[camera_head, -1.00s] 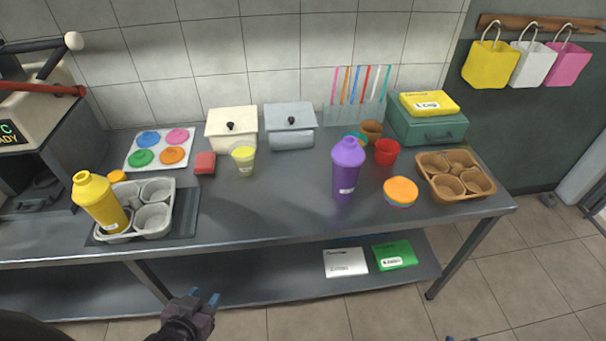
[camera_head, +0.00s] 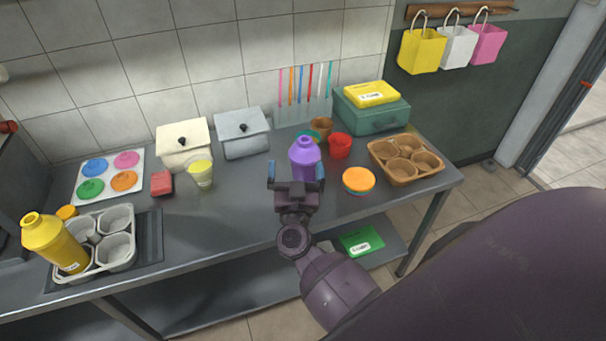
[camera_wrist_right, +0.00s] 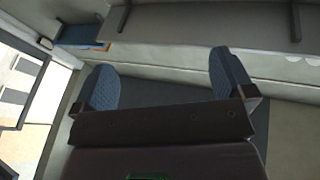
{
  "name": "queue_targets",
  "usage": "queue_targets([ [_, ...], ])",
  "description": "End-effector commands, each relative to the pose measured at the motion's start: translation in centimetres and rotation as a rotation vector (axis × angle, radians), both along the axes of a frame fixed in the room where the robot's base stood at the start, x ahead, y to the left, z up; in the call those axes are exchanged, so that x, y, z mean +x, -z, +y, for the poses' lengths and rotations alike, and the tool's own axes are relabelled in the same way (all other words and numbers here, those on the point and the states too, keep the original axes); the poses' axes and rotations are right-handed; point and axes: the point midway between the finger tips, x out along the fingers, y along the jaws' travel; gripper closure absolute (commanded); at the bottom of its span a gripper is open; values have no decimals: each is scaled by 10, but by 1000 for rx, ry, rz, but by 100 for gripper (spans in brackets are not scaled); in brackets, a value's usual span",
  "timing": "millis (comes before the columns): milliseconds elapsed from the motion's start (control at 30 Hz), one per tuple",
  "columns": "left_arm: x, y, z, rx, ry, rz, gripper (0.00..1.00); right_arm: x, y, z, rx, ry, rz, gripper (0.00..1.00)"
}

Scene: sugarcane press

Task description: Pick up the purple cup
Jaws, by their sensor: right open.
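The purple cup (camera_head: 304,158), tall with a narrowed neck and lid, stands upright on the steel counter right of centre in the head view. My right gripper (camera_head: 296,176) is open, its blue fingertips apart, at the near side of the cup. The gripper and wrist hide the cup's lower part, and I cannot tell whether the fingers reach around it. The right wrist view shows the open gripper (camera_wrist_right: 165,78) with nothing between its fingers; the cup does not show there. My left gripper is not in view.
An orange-topped lid stack (camera_head: 358,180) and red cup (camera_head: 340,147) stand right of the purple cup, with a brown cup (camera_head: 321,127) behind. A brown carrier (camera_head: 405,172) is farther right. A yellow-topped cup (camera_head: 201,173) stands left.

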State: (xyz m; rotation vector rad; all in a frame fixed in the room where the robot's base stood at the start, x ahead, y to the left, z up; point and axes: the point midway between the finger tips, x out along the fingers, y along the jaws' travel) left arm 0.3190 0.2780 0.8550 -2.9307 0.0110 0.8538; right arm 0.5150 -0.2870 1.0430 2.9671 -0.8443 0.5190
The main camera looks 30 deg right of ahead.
Motion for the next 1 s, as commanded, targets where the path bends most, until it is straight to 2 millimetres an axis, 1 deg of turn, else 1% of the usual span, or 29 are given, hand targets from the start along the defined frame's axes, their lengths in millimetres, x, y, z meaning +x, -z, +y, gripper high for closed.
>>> queue_targets([
  [33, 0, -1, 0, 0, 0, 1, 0, 10, -7, -3, 38, 80, 6, 0],
  [100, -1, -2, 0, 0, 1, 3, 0, 19, -9, -8, 89, 189, 49, 0],
  [200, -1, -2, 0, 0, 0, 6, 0, 29, -6, -9, 162, 310, 143, 0],
  [333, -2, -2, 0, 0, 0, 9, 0, 38, 1, -5, 235, 403, 274, 0],
  [500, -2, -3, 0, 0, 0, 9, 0, 42, 8, -1, 278, 448, 380, 0],
  [600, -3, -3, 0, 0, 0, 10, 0, 45, 9, -4, 284, 453, 396, 0],
  [667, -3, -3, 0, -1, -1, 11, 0, 48, 10, -8, 283, 454, 397, 0],
  [900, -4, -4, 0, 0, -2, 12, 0, 66, 15, -37, 281, 454, 394, 0],
  [1000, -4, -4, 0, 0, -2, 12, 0, 70, 17, -45, 282, 454, 394, 0],
])
